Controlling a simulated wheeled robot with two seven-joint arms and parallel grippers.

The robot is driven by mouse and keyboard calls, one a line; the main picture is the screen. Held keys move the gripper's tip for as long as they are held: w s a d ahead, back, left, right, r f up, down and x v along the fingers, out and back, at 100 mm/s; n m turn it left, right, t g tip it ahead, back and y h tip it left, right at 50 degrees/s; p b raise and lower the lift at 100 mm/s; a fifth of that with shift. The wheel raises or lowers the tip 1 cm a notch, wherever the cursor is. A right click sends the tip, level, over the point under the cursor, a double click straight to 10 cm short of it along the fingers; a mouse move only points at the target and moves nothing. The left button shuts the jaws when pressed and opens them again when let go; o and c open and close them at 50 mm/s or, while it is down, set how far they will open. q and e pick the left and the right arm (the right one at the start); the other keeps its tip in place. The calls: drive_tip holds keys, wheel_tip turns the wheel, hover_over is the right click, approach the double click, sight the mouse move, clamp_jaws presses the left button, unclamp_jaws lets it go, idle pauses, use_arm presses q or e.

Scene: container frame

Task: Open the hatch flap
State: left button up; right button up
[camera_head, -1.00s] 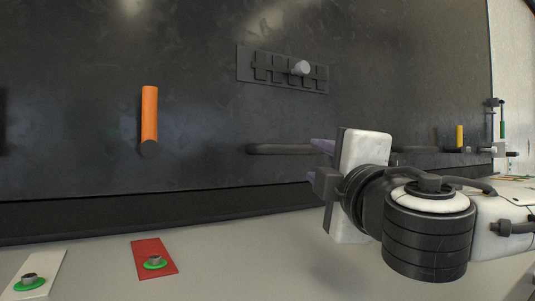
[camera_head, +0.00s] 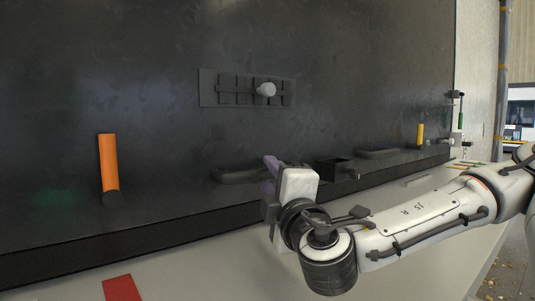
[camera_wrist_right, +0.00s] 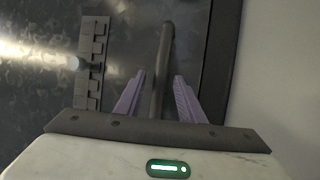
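The dark panel (camera_head: 330,60) fills most of the head view. No separate outline of the hatch flap can be made out on it. A dark bar handle (camera_head: 238,176) sits low on the panel. It also shows in the right wrist view (camera_wrist_right: 163,60), running upward between my fingers. My right gripper (camera_head: 268,178) is at the handle's right part, with its purple fingers on either side of the bar. In the wrist view the fingers (camera_wrist_right: 158,98) are apart, with a clear gap between the bar and the right finger. My left gripper is out of view.
An orange handle (camera_head: 108,162) is at left and a slotted latch plate with a pale knob (camera_head: 266,90) above. A second dark handle (camera_head: 378,154) and a yellow handle (camera_head: 420,133) are to the right. A red plate (camera_head: 122,288) lies on the pale ledge below.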

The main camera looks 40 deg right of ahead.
drive_tip(key=shift+x, duration=1.3)
clamp_jaws()
